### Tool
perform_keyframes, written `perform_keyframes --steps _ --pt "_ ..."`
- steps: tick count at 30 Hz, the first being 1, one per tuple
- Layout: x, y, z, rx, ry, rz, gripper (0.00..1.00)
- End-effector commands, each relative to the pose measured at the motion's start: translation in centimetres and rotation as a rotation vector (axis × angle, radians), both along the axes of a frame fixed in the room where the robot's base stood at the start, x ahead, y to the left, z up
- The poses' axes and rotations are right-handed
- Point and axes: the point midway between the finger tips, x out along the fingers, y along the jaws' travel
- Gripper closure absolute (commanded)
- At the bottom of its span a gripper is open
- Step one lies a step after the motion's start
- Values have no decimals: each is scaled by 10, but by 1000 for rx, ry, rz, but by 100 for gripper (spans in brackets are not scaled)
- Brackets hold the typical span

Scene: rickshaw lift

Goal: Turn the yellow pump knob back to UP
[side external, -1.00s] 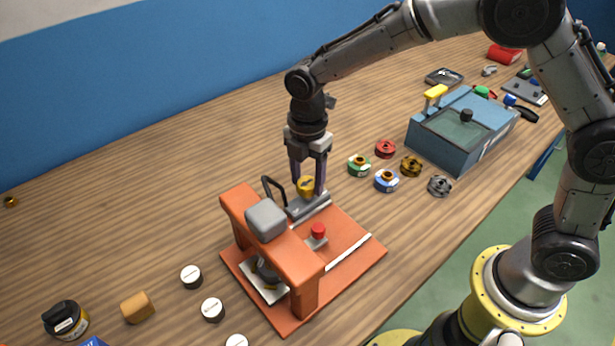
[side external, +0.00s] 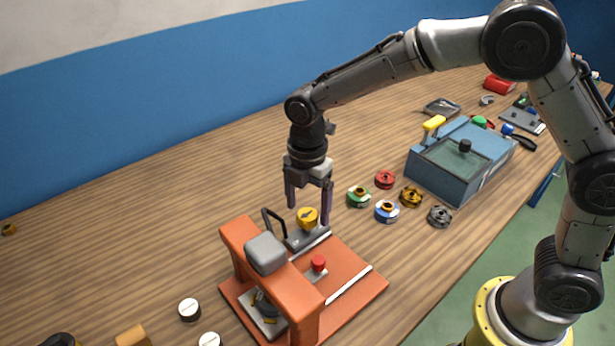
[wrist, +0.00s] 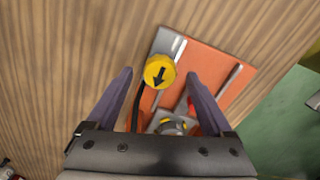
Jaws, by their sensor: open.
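The yellow pump knob (side external: 307,217) sits on a grey pump block (side external: 306,239) at the back of the orange press base. In the wrist view the knob (wrist: 159,71) shows a black arrow pointing down and slightly left in the picture. My gripper (side external: 308,211) is open above and around the knob, with its fingers spread to either side. In the wrist view the fingers of my gripper (wrist: 158,85) are wide apart, with a clear gap to the knob.
The orange press frame (side external: 285,282) with a grey block stands in front of the knob. A red button (side external: 318,263) is on its base (side external: 365,284). Several small round parts and a blue box (side external: 450,180) stand to the right. The table behind is clear.

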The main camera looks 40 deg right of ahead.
Motion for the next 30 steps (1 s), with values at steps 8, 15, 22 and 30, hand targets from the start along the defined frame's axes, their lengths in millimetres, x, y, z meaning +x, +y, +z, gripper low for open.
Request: perform_keyframes --steps 8,15,22,30 --pt "1 0 60 3 -6 0 15" --pt "1 0 104 2 -6 1 15" --pt "0 0 123 1 -3 1 15" --pt "0 0 125 1 -2 1 15"
